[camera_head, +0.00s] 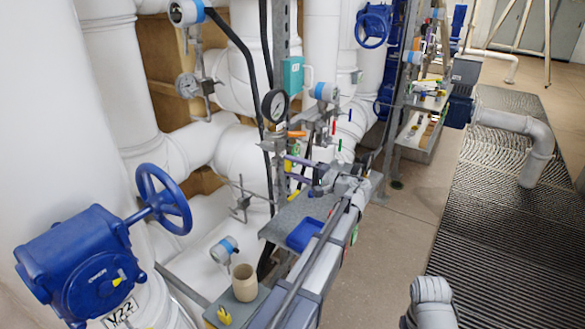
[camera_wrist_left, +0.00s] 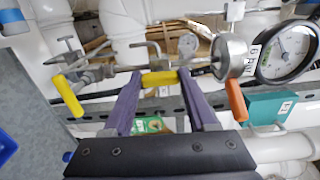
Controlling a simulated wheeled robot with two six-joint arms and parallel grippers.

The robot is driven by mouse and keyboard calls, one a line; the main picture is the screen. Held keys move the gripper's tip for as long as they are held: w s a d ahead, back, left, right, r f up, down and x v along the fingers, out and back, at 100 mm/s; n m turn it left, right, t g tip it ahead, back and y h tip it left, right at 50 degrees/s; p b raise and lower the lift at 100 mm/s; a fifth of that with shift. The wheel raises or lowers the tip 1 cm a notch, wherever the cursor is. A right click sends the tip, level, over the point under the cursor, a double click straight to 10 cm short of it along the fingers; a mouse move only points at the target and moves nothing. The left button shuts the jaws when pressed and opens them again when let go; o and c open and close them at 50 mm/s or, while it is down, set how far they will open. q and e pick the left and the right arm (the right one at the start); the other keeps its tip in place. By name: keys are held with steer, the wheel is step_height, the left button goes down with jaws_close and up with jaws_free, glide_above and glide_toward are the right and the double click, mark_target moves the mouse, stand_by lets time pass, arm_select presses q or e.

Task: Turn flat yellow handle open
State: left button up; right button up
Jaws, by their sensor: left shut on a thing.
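In the left wrist view, a flat yellow handle (camera_wrist_left: 160,78) lies crosswise between the two purple fingertips of my left gripper (camera_wrist_left: 160,80), which is shut on it. In the head view, the left gripper (camera_head: 287,167) reaches leftward to the valve rack. A bit of yellow handle (camera_head: 288,164) shows between its fingers there; the rest is hidden. A second, longer yellow handle (camera_wrist_left: 68,95) hangs tilted to the left in the wrist view, apart from the fingers. My right gripper is not in view.
An orange handle (camera_wrist_left: 237,97) hangs close right of the fingers, below a pressure gauge (camera_wrist_left: 287,50). A teal box (camera_head: 293,75) is above the rack. A blue tray (camera_head: 304,234) sits on the grey shelf. A blue handwheel (camera_head: 164,199) stands left.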

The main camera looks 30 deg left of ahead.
arm_select(q)
steer(key=shift+n, duration=0.3)
steer(key=o, duration=1.4)
steer(key=shift+c, duration=0.2)
steer(key=d, duration=0.7)
steer(key=shift+s+d, duration=0.35)
steer(key=shift+d, duration=0.05)
